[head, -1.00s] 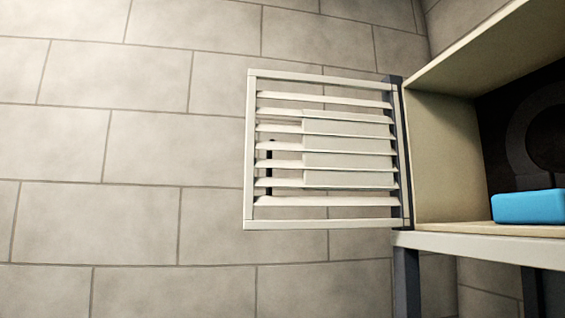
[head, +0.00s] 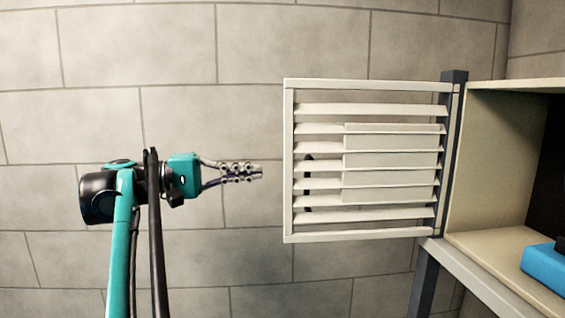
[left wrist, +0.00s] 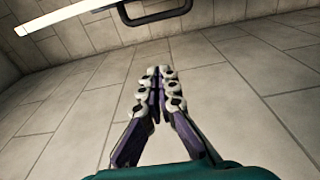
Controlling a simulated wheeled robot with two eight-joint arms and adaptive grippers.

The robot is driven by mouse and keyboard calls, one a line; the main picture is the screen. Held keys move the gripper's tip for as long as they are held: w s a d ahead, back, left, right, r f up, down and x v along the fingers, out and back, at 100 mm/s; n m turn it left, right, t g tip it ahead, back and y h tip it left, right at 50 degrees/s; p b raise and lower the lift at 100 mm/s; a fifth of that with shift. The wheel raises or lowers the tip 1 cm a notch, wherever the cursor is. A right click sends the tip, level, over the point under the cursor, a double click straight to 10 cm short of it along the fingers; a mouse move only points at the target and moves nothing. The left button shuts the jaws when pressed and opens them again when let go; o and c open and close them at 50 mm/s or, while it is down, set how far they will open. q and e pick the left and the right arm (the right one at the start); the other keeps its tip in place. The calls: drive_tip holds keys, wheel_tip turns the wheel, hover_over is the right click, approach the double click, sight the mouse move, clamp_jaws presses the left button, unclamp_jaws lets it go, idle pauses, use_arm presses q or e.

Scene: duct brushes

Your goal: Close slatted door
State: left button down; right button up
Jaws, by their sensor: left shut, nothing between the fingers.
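The slatted door (head: 393,233) stands wide open in the head view, hinged on the dark post at its right side. Its dark handle (head: 308,183) shows behind the slats near the free left edge. My left gripper (head: 260,172) is shut and empty, just left of that edge with a small gap, pointing right. In the left wrist view its fingers (left wrist: 158,72) are together, with the dark handle (left wrist: 155,15) and a white edge of the door (left wrist: 60,18) ahead at the top. My right gripper is not in view.
The open cabinet (head: 495,150) stands to the right on a grey frame, with a blue object (head: 545,266) inside, cut by the picture edge. A block wall (head: 250,40) lies behind the door.

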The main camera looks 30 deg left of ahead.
sight(295, 176)
use_arm(q)
drive_tip(key=shift+w+d+f+p, duration=0.1)
drive_tip(key=shift+w+d+p, duration=0.35)
drive_tip(key=shift+d, duration=1.05)
drive_tip(key=shift+w+d+p, duration=0.1)
drive_tip(key=shift+w+d, duration=0.6)
drive_tip(key=shift+d, duration=0.75)
drive_tip(key=shift+w+d+f+p, duration=0.1)
drive_tip(key=shift+w+d+p, duration=0.35)
drive_tip(key=shift+d, duration=1.05)
